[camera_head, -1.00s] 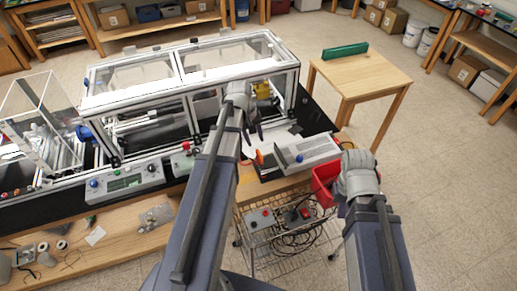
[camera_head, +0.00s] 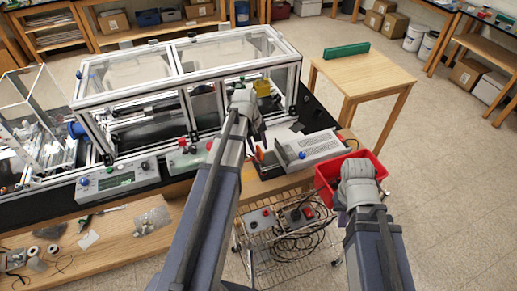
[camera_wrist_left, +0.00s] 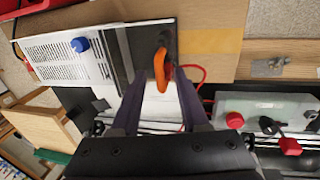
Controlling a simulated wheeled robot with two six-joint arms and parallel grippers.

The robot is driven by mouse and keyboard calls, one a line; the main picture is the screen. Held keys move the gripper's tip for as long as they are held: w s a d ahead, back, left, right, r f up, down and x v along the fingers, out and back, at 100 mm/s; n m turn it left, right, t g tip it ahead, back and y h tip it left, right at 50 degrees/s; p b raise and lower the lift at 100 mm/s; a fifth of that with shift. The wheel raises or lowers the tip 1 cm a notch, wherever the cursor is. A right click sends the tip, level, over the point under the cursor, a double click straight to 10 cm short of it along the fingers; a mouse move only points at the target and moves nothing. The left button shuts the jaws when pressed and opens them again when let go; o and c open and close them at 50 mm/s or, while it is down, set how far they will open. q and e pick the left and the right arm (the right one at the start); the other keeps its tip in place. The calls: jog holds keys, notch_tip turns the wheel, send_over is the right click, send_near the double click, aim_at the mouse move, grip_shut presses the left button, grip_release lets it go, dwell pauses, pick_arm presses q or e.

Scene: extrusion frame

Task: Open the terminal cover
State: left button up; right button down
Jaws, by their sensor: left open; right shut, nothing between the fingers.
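A flat light-grey box (camera_head: 318,148) with a blue knob (camera_head: 301,155) sits at the bench's right end. In the left wrist view its printed face (camera_wrist_left: 68,58), blue knob (camera_wrist_left: 80,44) and a dark end strip (camera_wrist_left: 150,42) show. I cannot tell for sure which part is the terminal cover. An orange, finger-like piece (camera_wrist_left: 160,70) stands at the strip. My left gripper (camera_head: 257,141) is open above this end; in the wrist view its fingertips (camera_wrist_left: 157,82) lie either side of the orange piece, contact unclear. My right gripper (camera_head: 339,203) is shut and empty, low by the red bin.
A large framed enclosure (camera_head: 180,85) stands left of the box. A control panel (camera_head: 118,180) lies in front of it. A red bin (camera_head: 330,178) and a wire cart with cables (camera_head: 290,240) are below the box. A wooden table (camera_head: 365,75) stands beyond, with open floor around it.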

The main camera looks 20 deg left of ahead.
pick_arm(q)
jog(key=shift+c, duration=0.3)
grip_shut()
dwell(1.1)
